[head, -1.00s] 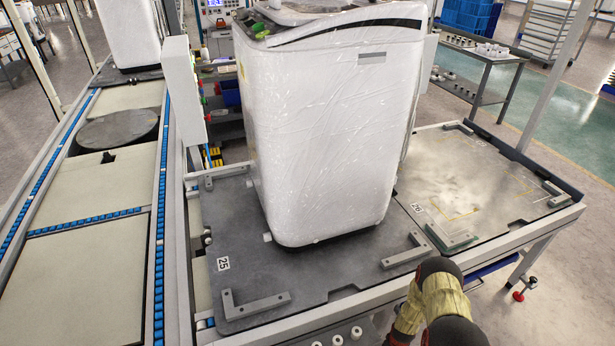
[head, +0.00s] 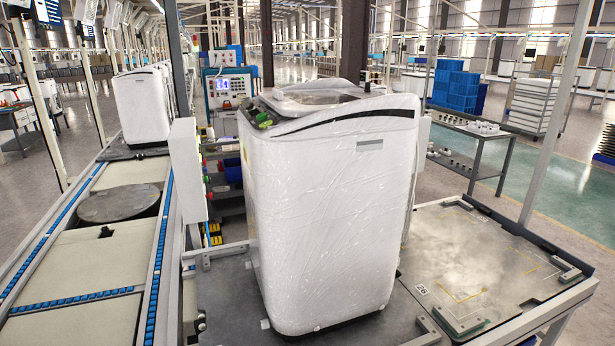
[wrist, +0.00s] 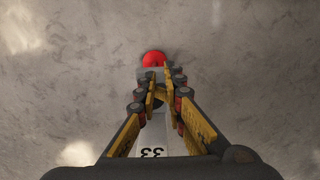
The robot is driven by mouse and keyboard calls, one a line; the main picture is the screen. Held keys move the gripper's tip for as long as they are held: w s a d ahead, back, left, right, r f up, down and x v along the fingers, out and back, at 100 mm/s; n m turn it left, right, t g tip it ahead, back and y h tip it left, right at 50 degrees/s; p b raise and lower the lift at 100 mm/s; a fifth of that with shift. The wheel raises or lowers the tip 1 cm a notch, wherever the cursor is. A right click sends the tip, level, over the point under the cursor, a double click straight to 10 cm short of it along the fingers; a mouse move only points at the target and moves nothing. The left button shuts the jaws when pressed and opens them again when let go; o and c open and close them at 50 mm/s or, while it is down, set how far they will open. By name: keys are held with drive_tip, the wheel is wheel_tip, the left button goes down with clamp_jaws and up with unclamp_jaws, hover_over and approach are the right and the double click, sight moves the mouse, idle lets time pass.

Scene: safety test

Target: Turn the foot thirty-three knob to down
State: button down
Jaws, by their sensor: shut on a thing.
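In the wrist view, a pale bar (wrist: 153,145) with an upside-down "33" label runs up between my fingers. A round red part (wrist: 153,58) shows at its far end, just past my fingertips, above the grey floor. My gripper (wrist: 156,80) has its fingertips drawn together around the grey end of the foot thirty-three knob (wrist: 146,74). The fingers hide much of this piece, and I cannot tell which way it is turned. Neither the foot nor my gripper shows in the head view.
A wrapped white washing machine (head: 325,210) stands on a dark board. An empty board marked 26 (head: 480,250) lies to its right. A conveyor (head: 75,275) runs along the left. Bare floor (wrist: 255,70) surrounds the foot in the wrist view.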

drive_tip(key=shift+s, duration=0.3)
drive_tip(key=shift+r, duration=0.15)
wheel_tip(320, 180, up, 6)
drive_tip(key=p, duration=0.3)
drive_tip(key=shift+p, duration=0.3)
drive_tip(key=c, duration=2.5)
unclamp_jaws()
drive_tip(key=shift+c, duration=0.2)
